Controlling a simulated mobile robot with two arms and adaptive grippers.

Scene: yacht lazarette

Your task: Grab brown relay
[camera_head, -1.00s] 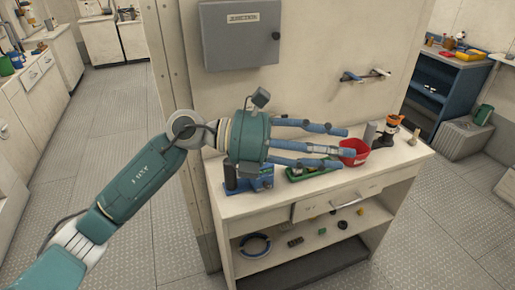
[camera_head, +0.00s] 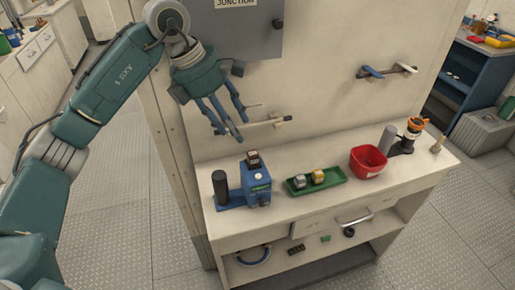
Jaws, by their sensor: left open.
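A small dark brown block (camera_head: 253,160), which looks like the brown relay, sits on top of a blue device (camera_head: 258,188) at the left of the workbench. A green tray (camera_head: 330,183) to its right holds a grey block (camera_head: 299,182) and a tan-yellow block (camera_head: 318,177). My left gripper (camera_head: 236,124) is open and empty, its fingers pointing down and to the right. It hangs in front of the wall, above the brown block and apart from it. My right gripper is not in view.
A red bin (camera_head: 368,161) stands right of the tray. Beyond it are a grey cylinder (camera_head: 387,138) and an orange-topped item (camera_head: 415,125). A junction box (camera_head: 238,25) and a wall rail (camera_head: 387,71) are above. The bench's front strip is clear.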

